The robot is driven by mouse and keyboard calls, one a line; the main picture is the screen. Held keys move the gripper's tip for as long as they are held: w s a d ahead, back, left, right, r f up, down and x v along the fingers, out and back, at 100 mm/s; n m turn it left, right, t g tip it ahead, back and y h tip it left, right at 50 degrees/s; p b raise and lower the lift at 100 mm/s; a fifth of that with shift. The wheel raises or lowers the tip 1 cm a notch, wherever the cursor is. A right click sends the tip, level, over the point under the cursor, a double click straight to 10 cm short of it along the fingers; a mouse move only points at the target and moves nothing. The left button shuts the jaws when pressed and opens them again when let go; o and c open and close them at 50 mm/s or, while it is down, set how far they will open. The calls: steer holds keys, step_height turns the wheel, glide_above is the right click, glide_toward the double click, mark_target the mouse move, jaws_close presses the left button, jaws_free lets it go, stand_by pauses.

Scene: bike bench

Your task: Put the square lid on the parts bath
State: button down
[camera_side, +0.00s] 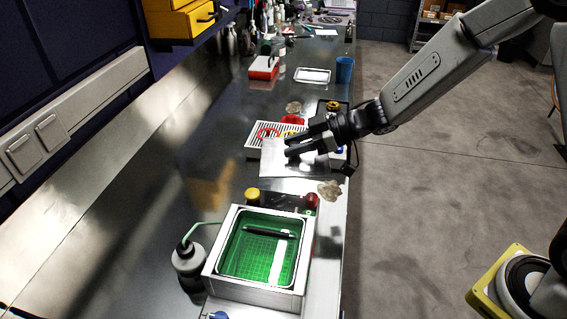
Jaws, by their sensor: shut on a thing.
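The parts bath (254,292) is a pale square box near the front of the bench, open on top. Green liquid or lining shows inside, with a dark slim tool and a white strip in it. The square lid (272,169) is a flat grey metal plate farther back along the bench, beyond the bath. My gripper (287,147) is over the lid and shut on it; the fingers hide the exact place of grip. The lid looks roughly level and is apart from the bath. I cannot tell how high it is above the bench.
A grey squeeze bottle (188,262) stands close left of the bath. A yellow-capped jar (252,196) and a red item (311,203) stand just behind it. A slotted white tray (254,141) is beside the lid. A blue cup (344,70) stands farther back.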

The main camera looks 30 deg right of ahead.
steer(key=s+a+r+n+g, duration=0.2)
steer(key=s+a+n+g, duration=0.5)
steer(key=a+n+g, duration=0.1)
steer(key=s+a+r+n+g+h, duration=0.1)
steer(key=s+a+r+n+g, duration=0.2)
steer(key=s+a+n+g, duration=0.3)
steer(key=shift+s+a+r+n+g+h, duration=0.2)
steer(key=shift+s+a+n+g+h, duration=0.15)
steer(key=shift+a+n+g, duration=0.95)
steer(key=shift+d+f+m+g, duration=0.15)
steer(key=shift+d+m+g, duration=0.15)
steer(key=shift+m, duration=0.1)
steer(key=shift+f, duration=2.75)
steer(key=shift+f, duration=0.6)
steer(key=shift+c, duration=1.4)
jaws_free()
steer(key=shift+w+d, duration=0.1)
